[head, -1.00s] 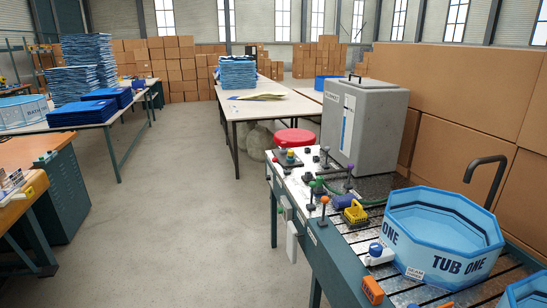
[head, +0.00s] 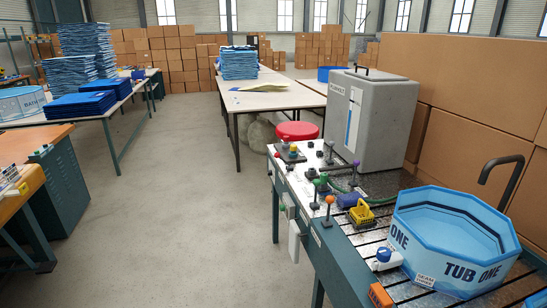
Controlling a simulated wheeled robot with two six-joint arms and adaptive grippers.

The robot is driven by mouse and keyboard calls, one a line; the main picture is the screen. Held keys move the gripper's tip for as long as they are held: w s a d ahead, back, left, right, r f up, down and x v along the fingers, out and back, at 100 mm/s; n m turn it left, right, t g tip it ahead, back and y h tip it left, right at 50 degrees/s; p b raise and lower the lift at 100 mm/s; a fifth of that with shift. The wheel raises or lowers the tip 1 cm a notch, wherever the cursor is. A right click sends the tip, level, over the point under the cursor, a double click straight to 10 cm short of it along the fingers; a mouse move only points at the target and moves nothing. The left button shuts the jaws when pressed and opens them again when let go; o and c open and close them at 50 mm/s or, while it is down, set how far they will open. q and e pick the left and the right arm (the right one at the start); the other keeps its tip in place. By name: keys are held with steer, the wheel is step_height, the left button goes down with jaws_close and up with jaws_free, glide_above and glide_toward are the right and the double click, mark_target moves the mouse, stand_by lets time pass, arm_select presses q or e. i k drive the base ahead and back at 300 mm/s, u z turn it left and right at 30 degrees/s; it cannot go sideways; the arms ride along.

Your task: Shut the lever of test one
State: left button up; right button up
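A blue octagonal tub (head: 462,268) marked TUB ONE stands on the slotted metal bench at the right. A white and blue fitting (head: 386,259) sits at its left side. I cannot read which lever belongs to test one. Neither of my grippers is in view.
A grey box-shaped machine (head: 374,120) stands at the back of the bench, with cardboard boxes (head: 470,75) behind. A black curved pipe (head: 505,167) rises behind the tub. A red stool (head: 298,130) is beyond the bench. The floor (head: 180,220) left of the bench is clear.

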mark_target(276, 155)
steer(key=u, duration=0.65)
steer(key=i, duration=0.9)
steer(key=u, duration=0.85)
steer(key=i, duration=1.25)
steer(key=z, duration=0.3)
steer(key=i, duration=1.05)
steer(key=z, duration=1.3)
steer(key=i, duration=0.65)
steer(key=z, duration=0.55)
